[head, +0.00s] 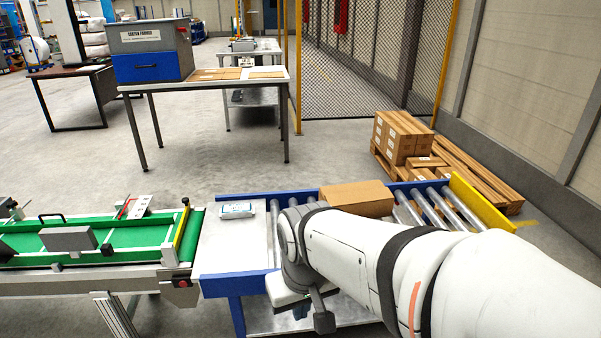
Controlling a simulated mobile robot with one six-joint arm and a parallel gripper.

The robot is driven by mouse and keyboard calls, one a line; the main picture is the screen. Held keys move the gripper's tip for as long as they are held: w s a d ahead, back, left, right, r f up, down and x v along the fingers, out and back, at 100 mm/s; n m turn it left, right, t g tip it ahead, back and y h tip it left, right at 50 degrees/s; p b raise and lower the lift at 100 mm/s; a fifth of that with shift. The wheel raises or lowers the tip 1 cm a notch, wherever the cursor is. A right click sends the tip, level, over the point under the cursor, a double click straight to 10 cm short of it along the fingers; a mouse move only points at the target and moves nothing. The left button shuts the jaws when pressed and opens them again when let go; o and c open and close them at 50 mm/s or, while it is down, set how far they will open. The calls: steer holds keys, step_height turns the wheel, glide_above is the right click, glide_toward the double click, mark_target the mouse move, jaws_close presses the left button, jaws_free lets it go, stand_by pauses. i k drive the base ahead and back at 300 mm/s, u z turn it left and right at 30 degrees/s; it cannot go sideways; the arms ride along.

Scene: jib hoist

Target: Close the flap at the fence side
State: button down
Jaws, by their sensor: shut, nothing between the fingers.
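A brown cardboard carton (357,198) sits on the roller conveyor (440,205), partly behind my arm. Its top shows as a plain brown face. I cannot make out a separate raised flap, and the near side and lower part are hidden by my arm. The mesh fence (345,75) with yellow posts stands well behind the carton. My gripper (324,318) shows as a small dark end below my wrist, at the near side of the conveyor. It is shut and empty, apart from the carton in the picture.
A small white-and-blue packet (237,210) lies on the grey plate left of the rollers. A green belt conveyor (110,238) adjoins at left. A yellow end stop (480,202) closes the right end. Boxes on a pallet (400,138) stand behind.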

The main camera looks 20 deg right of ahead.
mark_target(384, 193)
steer(key=k, duration=0.6)
steer(key=z, duration=0.45)
steer(key=i, duration=1.7)
steer(key=z, duration=0.1)
